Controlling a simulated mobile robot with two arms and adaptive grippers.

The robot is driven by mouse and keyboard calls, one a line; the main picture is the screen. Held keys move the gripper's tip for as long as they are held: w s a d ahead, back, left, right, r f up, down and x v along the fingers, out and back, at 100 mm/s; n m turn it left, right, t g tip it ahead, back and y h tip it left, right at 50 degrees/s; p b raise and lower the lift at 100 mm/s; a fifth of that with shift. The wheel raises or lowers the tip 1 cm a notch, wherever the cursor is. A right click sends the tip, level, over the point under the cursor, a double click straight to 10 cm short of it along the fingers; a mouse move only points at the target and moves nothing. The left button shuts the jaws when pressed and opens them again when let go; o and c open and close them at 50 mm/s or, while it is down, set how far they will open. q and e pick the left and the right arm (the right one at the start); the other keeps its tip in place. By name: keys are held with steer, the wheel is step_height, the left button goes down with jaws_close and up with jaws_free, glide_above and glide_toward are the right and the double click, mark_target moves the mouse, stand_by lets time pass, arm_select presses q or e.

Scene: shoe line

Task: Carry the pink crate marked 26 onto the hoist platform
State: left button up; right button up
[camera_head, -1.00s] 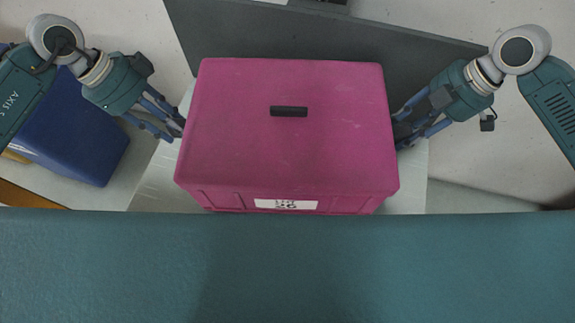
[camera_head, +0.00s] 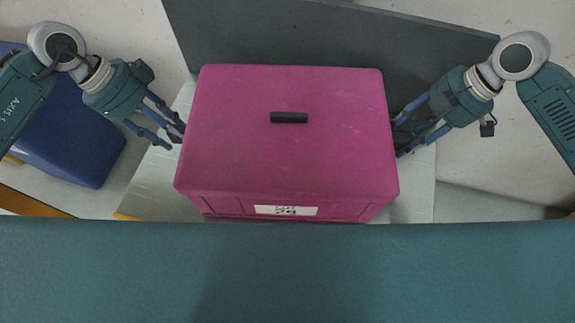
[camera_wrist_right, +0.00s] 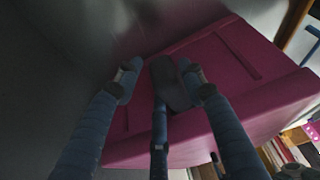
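The pink crate (camera_head: 290,140) is closed and level between my two grippers, with a black handle on its lid. Its white label (camera_head: 286,210) is on the side nearest me. My left gripper (camera_head: 176,133) has its fingers at the crate's left side. My right gripper (camera_head: 402,132) is at its right side; in the right wrist view (camera_wrist_right: 160,82) its fingers are around a dark handle (camera_wrist_right: 170,85) on the crate (camera_wrist_right: 225,60). A light grey surface (camera_head: 417,185), perhaps the hoist platform, shows beneath the crate. Whether they touch is hidden.
A tall dark panel (camera_head: 320,35) stands close behind the crate, across its back. A blue crate (camera_head: 70,130) is at the left, under my left arm. Pale floor (camera_head: 490,200) is clear at the right. Shelving with small items (camera_wrist_right: 300,140) shows at the right wrist view's edge.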

arm_select(q)
steer(key=shift+o, duration=0.7)
steer(key=shift+r, duration=0.1)
arm_select(e)
steer(key=shift+o, duration=0.7)
steer(key=shift+r, duration=0.15)
steer(key=shift+r, duration=0.1)
arm_select(q)
steer(key=v, duration=1.2)
arm_select(e)
steer(key=v, duration=1.1)
steer(key=shift+d+r, duration=0.2)
steer(key=shift+r, duration=0.15)
steer(key=shift+f, duration=0.1)
